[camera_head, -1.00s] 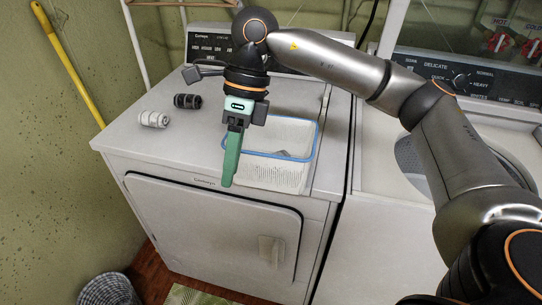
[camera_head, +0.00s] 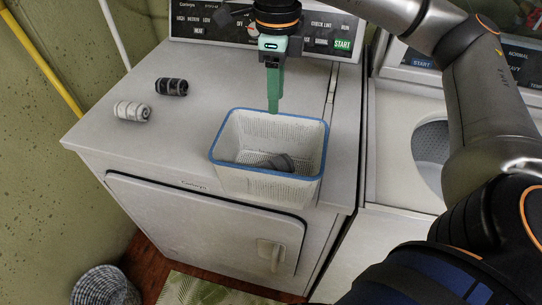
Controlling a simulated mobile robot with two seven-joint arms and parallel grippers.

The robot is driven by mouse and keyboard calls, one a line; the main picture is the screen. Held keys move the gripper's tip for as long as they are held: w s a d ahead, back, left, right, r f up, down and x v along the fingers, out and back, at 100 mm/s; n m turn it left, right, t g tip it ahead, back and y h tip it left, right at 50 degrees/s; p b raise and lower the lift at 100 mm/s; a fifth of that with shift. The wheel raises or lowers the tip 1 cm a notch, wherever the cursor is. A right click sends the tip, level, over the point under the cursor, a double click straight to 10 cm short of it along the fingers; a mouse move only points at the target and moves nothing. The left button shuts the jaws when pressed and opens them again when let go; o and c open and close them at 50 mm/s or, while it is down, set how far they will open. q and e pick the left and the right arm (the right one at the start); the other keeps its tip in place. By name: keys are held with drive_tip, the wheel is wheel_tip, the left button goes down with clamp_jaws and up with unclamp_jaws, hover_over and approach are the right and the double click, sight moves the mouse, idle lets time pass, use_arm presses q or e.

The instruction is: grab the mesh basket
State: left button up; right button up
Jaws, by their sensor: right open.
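The mesh basket (camera_head: 240,184) is white with a blue rim and stands at the front edge of the dryer top in the head view. A dark grey item (camera_head: 277,163) lies inside it. My right gripper (camera_head: 273,108) points down at the basket's far rim, its green fingers seen edge-on and overlapping the rim in the picture. I cannot tell whether they touch the rim. The gripper is open and holds nothing visible. My left gripper is not in view.
A black-grey roll (camera_head: 171,87) and a white-grey roll (camera_head: 132,111) lie on the dryer top (camera_head: 182,140), left of the basket. The open washer (camera_head: 395,150) stands to the right. A woven hamper (camera_head: 104,287) and a rug (camera_head: 205,292) are on the floor.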

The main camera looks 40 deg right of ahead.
sight(279, 116)
wheel_tip(279, 116, down, 3)
drive_tip(key=shift+f, duration=0.1)
drive_tip(key=shift+s+d+f+p, duration=0.1)
drive_tip(key=shift+d+f+p, duration=0.1)
drive_tip(key=shift+f, duration=1.15)
drive_tip(key=shift+s+d+f+p, duration=0.1)
drive_tip(key=shift+f+p, duration=0.1)
drive_tip(key=shift+f, duration=1.1)
clamp_jaws()
